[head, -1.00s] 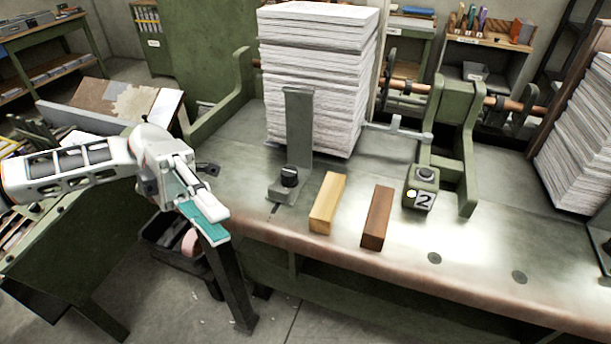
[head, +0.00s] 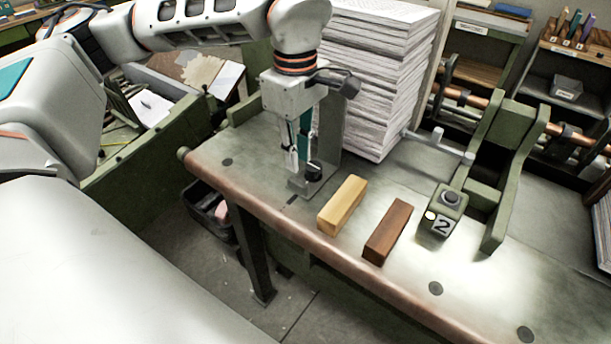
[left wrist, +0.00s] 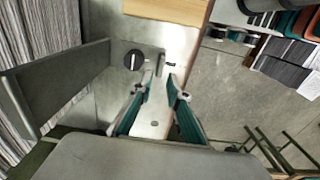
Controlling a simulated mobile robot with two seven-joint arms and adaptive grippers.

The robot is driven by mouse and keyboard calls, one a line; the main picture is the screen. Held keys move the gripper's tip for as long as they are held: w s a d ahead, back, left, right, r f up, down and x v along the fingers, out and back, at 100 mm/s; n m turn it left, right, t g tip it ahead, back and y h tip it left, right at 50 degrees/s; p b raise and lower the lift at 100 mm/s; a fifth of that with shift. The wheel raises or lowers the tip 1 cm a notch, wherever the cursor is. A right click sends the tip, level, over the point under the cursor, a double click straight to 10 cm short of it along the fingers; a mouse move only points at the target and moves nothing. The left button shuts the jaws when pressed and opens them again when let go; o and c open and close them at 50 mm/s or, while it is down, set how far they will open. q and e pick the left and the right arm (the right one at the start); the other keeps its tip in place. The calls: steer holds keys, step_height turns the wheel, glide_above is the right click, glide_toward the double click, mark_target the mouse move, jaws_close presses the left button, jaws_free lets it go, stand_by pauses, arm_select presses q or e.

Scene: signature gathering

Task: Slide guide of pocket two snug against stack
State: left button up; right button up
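The guide is a grey metal bracket with an upright plate (head: 330,125) and a flat base (head: 298,187) carrying a black knob (head: 314,172). Its plate stands at the near left of the tall paper stack (head: 385,90); I cannot tell whether they touch. My left gripper (head: 297,163) points down just left of the plate and knob, partly covering the guide. In the left wrist view my left gripper (left wrist: 160,82) is open and empty, its fingertips near the knob (left wrist: 133,60), with the plate (left wrist: 60,82) and stack (left wrist: 30,40) at left. My right gripper is out of view.
A yellow wood block (head: 342,205) and a brown block (head: 387,232) lie right of the guide. A green button box marked 2 (head: 443,212) stands beyond them. The table's rounded copper edge (head: 265,220) runs along the near side.

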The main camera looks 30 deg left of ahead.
mark_target(298, 182)
arm_select(q)
step_height(298, 182, down, 7)
stand_by(0.4)
jaws_close()
